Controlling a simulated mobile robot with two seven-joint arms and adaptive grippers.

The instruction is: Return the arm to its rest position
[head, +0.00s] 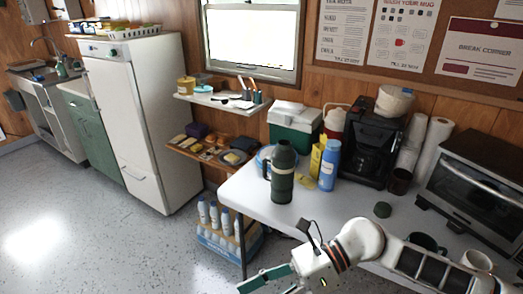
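My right arm comes in from the lower right, over the front of the white table (240,196). Its gripper (264,281) points left past the table's front edge, low in the picture. One green finger shows along its length; the other is mostly cut off by the bottom edge, so I cannot tell how far they are apart. I see nothing held in the visible part. My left gripper is not in view. A dark green flask (282,172) stands upright on the table, apart from the gripper.
Bottles in a crate (225,240) stand below. Floor at left is clear.

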